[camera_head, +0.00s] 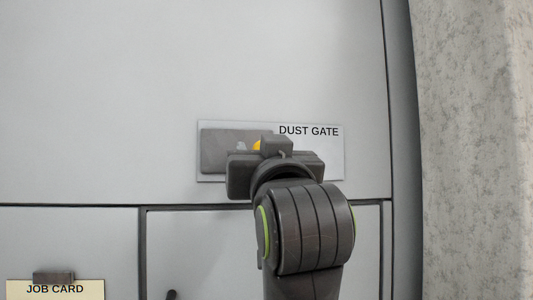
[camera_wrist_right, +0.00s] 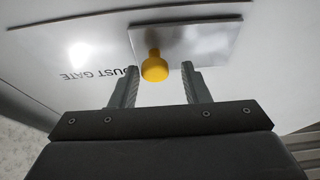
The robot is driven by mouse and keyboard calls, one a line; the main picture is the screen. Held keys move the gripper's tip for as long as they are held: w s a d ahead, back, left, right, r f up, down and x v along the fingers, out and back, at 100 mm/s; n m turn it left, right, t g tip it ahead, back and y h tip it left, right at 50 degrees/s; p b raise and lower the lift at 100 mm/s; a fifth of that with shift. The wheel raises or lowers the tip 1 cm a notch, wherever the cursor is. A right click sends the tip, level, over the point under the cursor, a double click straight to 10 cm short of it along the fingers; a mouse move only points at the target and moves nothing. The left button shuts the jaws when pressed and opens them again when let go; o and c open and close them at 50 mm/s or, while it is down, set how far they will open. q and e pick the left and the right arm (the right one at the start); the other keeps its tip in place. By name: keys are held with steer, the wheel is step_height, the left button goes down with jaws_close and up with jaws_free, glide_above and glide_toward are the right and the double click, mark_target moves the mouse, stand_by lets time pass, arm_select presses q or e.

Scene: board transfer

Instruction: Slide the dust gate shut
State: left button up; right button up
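The dust gate's grey metal slide plate (camera_head: 221,150) lies at the left of a white panel (camera_head: 334,165) lettered DUST GATE in the head view. A yellow knob (camera_head: 257,146) shows just past my right gripper, mostly hidden by it. In the right wrist view the slide plate (camera_wrist_right: 200,38) is bright metal and the yellow knob (camera_wrist_right: 154,67) stands at its edge. My right gripper (camera_wrist_right: 160,67) is open, with one finger on each side of the knob and visible gaps between. My left gripper is in neither view.
The panel is on a pale cabinet front (camera_head: 100,100) with drawers or doors below. A mottled grey wall (camera_head: 470,150) stands at the right.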

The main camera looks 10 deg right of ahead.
steer(key=shift+o, duration=0.3)
steer(key=shift+a, duration=0.15)
steer(key=b+v, duration=0.5)
steer(key=v, duration=1.2)
steer(key=shift+b, duration=0.35)
steer(key=shift+s+f, duration=0.1)
steer(key=shift+f, duration=0.05)
